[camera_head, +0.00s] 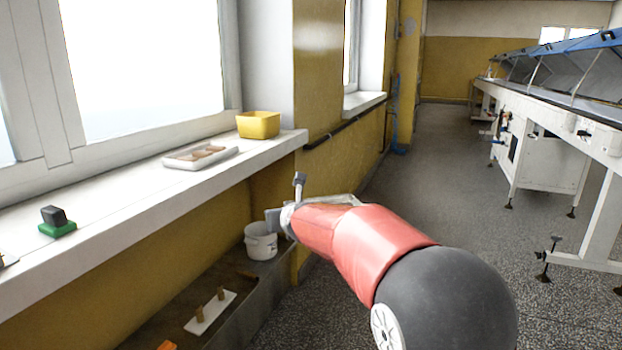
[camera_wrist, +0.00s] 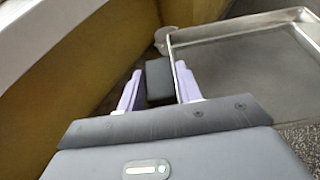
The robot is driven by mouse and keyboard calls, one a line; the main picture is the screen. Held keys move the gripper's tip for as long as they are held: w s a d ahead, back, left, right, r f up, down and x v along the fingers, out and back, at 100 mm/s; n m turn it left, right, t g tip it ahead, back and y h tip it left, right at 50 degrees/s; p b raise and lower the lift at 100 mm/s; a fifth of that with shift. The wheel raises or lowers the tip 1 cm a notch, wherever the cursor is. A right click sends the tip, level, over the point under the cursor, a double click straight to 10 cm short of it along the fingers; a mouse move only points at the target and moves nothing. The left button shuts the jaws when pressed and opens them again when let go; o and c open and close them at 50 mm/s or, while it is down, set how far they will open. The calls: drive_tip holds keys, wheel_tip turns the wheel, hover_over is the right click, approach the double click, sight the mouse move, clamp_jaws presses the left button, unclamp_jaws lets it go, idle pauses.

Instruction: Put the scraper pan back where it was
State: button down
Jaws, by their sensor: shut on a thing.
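The scraper pan (camera_wrist: 250,60) is a shallow grey metal tray with a raised rim. It fills the right side of the wrist view, with part of it cut off by the frame edge. My gripper (camera_wrist: 157,82) has purple fingers on both sides of a dark block, with the pan's left edge running beside the right finger. The gripper is shut on the pan at that side. In the head view my gripper (camera_head: 283,212) is beyond my red arm, in front of the wall below the sill. Only a thin grey edge of the pan (camera_head: 342,199) shows there; my arm hides the rest.
The white windowsill (camera_head: 120,218) holds a yellow bin (camera_head: 258,124), a white tray (camera_head: 178,161) and a dark block on a green base (camera_head: 56,222). A low ledge (camera_head: 250,300) below holds a white bucket (camera_head: 260,243) and a white board with pegs (camera_head: 208,316). Machine tables (camera_head: 550,110) stand right; the aisle floor is clear.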

drive_tip(key=s+d+f+m+h, duration=0.4)
drive_tip(key=d+f+h, duration=0.1)
drive_tip(key=d+f, duration=0.8)
drive_tip(key=s+d+f+m+h, duration=0.3)
drive_tip(key=s+d+f, duration=0.5)
drive_tip(key=s, duration=0.2)
drive_tip(key=shift+s+d, duration=0.15)
drive_tip(key=shift+d, duration=0.2)
drive_tip(key=shift+f, duration=0.1)
